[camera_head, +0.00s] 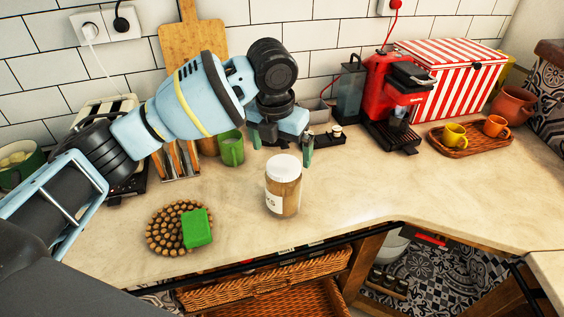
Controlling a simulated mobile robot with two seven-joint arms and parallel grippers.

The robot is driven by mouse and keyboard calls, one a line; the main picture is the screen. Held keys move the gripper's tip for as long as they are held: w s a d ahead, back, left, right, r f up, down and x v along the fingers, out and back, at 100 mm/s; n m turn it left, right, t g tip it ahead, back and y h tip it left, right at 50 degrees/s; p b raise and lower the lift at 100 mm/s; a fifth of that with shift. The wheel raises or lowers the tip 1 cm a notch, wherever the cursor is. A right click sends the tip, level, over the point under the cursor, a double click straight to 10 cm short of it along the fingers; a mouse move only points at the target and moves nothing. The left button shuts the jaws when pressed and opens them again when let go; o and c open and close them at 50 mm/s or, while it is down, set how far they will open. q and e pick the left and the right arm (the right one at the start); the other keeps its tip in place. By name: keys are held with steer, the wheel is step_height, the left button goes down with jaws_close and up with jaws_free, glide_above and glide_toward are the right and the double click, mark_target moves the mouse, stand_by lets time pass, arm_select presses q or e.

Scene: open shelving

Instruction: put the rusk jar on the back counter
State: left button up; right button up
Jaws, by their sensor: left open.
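The rusk jar (284,190), with a white lid, a label and brownish contents, stands upright on the counter (350,190) near its front edge. My left gripper (281,150) is above and behind the jar in the picture, its two fingers pointing down and spread apart. The fingers are open with nothing between them and look apart from the jar. My right gripper is not in view.
A round beaded trivet (166,232) with a green block (197,228) lies left of the jar. A green mug (231,149) stands behind. A red coffee machine (388,95) and a tray (458,146) with cups are at the right. Counter right of the jar is clear.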

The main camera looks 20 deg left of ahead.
arm_select(q)
steer(key=shift+s+r, duration=0.2)
steer(key=shift+r, duration=0.95)
steer(key=shift+f, duration=0.1)
